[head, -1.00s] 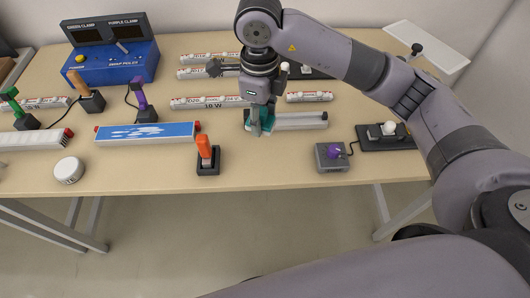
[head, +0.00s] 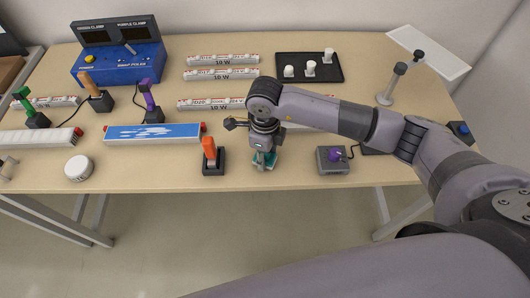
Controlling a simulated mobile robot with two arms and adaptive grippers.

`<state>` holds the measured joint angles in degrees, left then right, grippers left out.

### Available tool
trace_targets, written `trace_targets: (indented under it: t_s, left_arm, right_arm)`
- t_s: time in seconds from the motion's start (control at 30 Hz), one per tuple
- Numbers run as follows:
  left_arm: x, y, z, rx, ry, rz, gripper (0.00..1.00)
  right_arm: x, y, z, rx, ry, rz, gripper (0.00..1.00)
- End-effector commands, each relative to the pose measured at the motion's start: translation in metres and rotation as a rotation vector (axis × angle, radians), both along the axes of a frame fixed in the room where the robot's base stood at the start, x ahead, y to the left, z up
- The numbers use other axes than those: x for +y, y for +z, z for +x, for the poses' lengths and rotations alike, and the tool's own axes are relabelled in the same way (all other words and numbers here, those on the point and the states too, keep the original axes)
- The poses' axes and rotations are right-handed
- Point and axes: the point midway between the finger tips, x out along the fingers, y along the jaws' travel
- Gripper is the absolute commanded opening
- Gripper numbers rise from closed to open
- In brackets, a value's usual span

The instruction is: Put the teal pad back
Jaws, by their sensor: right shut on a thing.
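My right gripper (head: 264,158) points down near the front edge of the table, between an orange-handled switch and a grey box with a purple knob. It is shut on the teal pad (head: 267,165), which shows only in part around the fingertips. I cannot tell whether the pad touches the table. My left gripper is not in view.
The orange-handled switch (head: 211,157) stands close to the left of the gripper, and the grey box (head: 333,161) to its right. A blue-white panel (head: 154,132) lies further left. White tubes (head: 222,74) and a black tray (head: 309,67) lie behind.

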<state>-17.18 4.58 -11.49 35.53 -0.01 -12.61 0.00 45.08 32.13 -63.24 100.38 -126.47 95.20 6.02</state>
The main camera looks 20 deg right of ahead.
Motion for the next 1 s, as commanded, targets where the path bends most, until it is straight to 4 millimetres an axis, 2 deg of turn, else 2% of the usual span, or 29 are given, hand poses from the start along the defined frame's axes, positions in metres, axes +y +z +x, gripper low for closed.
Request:
trace_targets:
  t_s: [0.27, 0.3, 0.57, 0.97, 1.0]
  left_arm:
    - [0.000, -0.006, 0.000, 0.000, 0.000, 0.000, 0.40]
    - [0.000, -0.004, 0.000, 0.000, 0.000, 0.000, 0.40]
    - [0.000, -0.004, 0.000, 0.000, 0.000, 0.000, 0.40]
    - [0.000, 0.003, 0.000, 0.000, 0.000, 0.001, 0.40]
    - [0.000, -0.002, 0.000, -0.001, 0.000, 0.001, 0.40]
  right_arm:
    - [0.000, -0.005, 0.000, 0.000, 0.000, 0.000, 0.11]
    - [0.000, -0.003, 0.000, 0.000, 0.000, 0.000, 0.39]
    - [0.000, -0.003, 0.000, 0.001, 0.000, -0.001, 0.57]
    - [0.000, 0.003, 0.000, 0.001, 0.000, 0.000, 0.57]
    - [0.000, 0.006, 0.001, -0.002, 0.000, 0.000, 0.57]
